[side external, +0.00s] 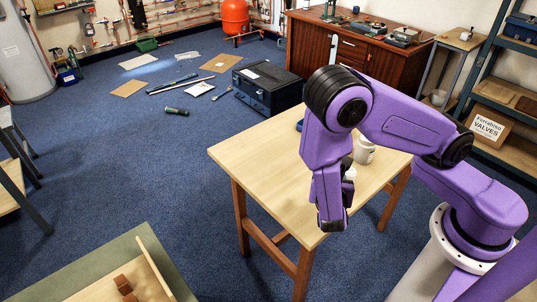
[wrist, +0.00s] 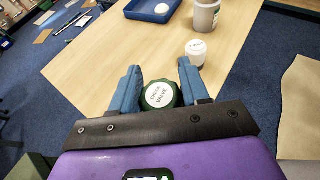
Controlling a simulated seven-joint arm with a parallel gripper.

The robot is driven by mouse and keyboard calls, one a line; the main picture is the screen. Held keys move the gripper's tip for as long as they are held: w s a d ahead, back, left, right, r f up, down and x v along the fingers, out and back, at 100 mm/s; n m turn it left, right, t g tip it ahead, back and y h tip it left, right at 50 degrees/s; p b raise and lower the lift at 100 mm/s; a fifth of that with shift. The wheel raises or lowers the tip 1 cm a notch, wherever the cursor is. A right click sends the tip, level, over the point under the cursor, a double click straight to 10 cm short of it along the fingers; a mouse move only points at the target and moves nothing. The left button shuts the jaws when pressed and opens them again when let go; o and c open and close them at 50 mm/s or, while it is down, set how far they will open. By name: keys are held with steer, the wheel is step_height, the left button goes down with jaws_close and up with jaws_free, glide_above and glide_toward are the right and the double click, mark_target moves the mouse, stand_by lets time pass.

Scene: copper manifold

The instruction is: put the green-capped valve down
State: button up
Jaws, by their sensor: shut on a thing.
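The green-capped valve (wrist: 160,95) has a white round label on its cap and sits between my gripper's blue fingers (wrist: 159,68) in the wrist view. My gripper is shut on it. In the side external view my gripper (side external: 333,218) points down near the front edge of the wooden table (side external: 258,154). The valve cannot be made out there, and I cannot tell whether its base touches the table.
A white-capped item (wrist: 196,50) stands close beyond the right finger. Behind it are a pale tub (wrist: 206,14) and a blue tray (wrist: 152,10) holding a round white thing. The table's left part is bare. A wooden-sided box (side external: 150,262) stands at the lower left.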

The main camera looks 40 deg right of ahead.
steer(key=w+d+r+m, duration=0.1)
steer(key=w+d, duration=0.2)
steer(key=w, duration=0.6)
steer(key=w+d+r, duration=0.1)
steer(key=w+d, duration=0.2)
steer(key=w, duration=0.6)
steer(key=shift+g+h, duration=0.4)
steer(key=w+f, duration=0.3)
steer(key=w, duration=0.1)
steer(key=w+f, duration=0.3)
steer(key=w, duration=0.2)
steer(key=w+f, duration=0.3)
steer(key=w, duration=0.1)
steer(key=shift+w+f, duration=0.2)
steer(key=shift+w, duration=0.05)
steer(key=shift+w+f, duration=0.15)
steer(key=shift+f, duration=1.55)
steer(key=shift+f, duration=0.1)
steer(key=o, duration=1.1)
steer(key=shift+o, duration=0.2)
